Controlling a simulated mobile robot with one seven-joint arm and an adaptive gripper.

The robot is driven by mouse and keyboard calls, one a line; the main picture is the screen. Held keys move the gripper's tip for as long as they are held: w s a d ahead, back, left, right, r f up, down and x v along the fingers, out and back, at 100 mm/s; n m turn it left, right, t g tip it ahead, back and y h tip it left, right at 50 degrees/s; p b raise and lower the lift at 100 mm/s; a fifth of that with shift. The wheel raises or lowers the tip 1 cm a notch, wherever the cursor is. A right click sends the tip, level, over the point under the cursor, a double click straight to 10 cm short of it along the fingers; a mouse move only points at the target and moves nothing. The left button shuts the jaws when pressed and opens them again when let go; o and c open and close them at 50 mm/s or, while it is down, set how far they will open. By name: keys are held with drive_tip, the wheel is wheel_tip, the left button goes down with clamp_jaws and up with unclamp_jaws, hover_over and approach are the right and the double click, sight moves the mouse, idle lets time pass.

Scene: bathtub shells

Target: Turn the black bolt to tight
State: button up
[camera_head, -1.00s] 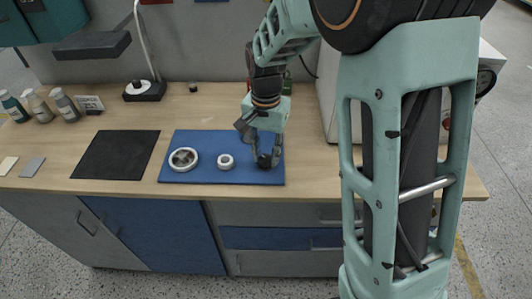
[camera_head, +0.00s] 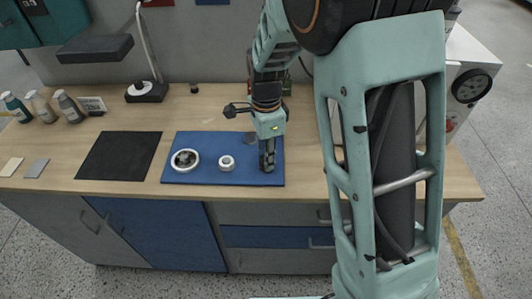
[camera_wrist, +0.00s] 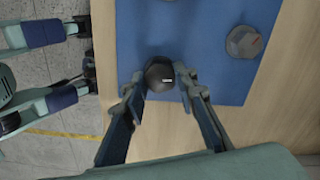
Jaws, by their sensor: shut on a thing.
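The black bolt (camera_wrist: 160,74) shows from above in the wrist view, a dark rounded head with a small pale mark. It stands at the right part of the blue mat (camera_head: 205,180). My gripper (camera_wrist: 161,78) has one finger on each side of the bolt and is shut on it. In the head view my gripper (camera_head: 267,167) points down at the mat, and its fingers mostly hide the bolt. How tight the bolt is cannot be told.
A small white ring (camera_head: 226,163) and a larger white ring with a dark centre (camera_head: 184,150) lie left on the mat. A black mat (camera_head: 118,155) lies further left. A white machine stands at right.

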drive_tip(key=shift+w+m, duration=0.1)
drive_tip(key=shift+m, duration=0.5)
drive_tip(key=o, duration=1.2)
drive_tip(key=shift+c, duration=0.2)
drive_tip(key=shift+r, duration=0.1)
wheel_tip(320, 180, up, 12)
